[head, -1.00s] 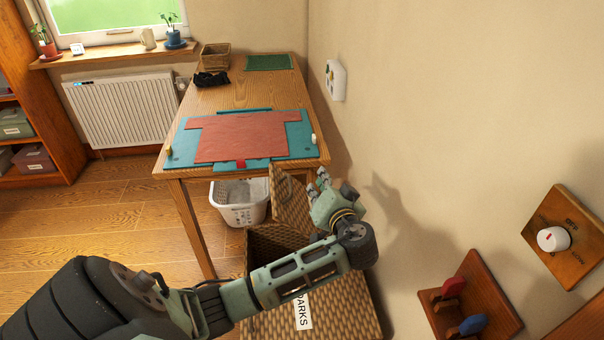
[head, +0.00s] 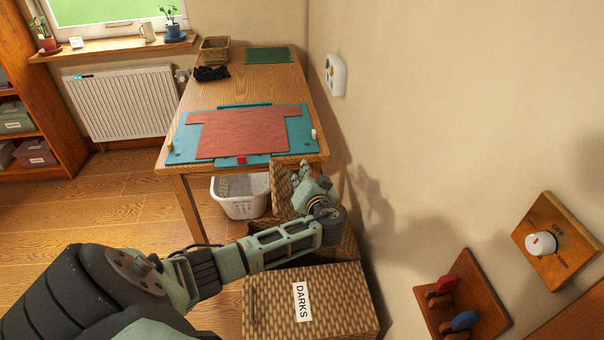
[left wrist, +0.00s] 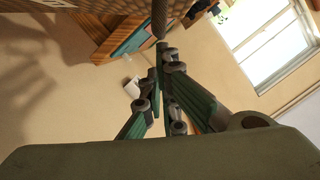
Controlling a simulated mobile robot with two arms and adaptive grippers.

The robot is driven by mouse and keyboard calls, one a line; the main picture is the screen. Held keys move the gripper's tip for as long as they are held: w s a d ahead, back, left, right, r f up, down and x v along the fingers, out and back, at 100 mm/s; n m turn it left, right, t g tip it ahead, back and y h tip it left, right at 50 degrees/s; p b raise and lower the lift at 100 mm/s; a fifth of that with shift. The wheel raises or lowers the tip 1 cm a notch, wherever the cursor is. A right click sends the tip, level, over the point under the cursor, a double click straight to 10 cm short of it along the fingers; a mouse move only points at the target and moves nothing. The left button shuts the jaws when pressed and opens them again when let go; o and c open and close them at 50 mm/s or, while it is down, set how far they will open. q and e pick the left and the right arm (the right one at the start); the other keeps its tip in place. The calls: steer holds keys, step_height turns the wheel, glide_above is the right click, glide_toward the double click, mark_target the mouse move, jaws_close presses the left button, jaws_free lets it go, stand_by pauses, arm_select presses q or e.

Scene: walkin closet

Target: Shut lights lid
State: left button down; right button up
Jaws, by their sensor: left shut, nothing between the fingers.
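The raised wicker lid (head: 281,181) stands steeply open on the hamper, behind the flat, closed lid labelled DARKS (head: 343,300). No lights label is readable on it. My left gripper (head: 299,172) is shut and empty, at the upper right part of the raised lid. In the left wrist view a thin wicker edge (left wrist: 159,18) comes down close to my shut fingertips (left wrist: 165,55). I cannot tell whether they touch it. My left forearm hides part of the open hamper compartment. My right gripper is not in view.
A wooden table (head: 240,90) with a teal board (head: 185,145) and reddish cloth (head: 240,132) stands just behind the lid. A white basket (head: 238,198) is under it. The wall, with a dial panel (head: 557,240) and a hook board (head: 462,295), bounds the right side.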

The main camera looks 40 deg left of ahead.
arm_select(q)
steer(key=s+a+f+n+b, duration=0.2)
steer(key=s+a+f+b, duration=0.6)
steer(key=s+f+b, duration=0.1)
steer(key=shift+f+n+t+h, duration=0.3)
steer(key=shift+f+h, duration=0.1)
steer(key=shift+f, duration=0.2)
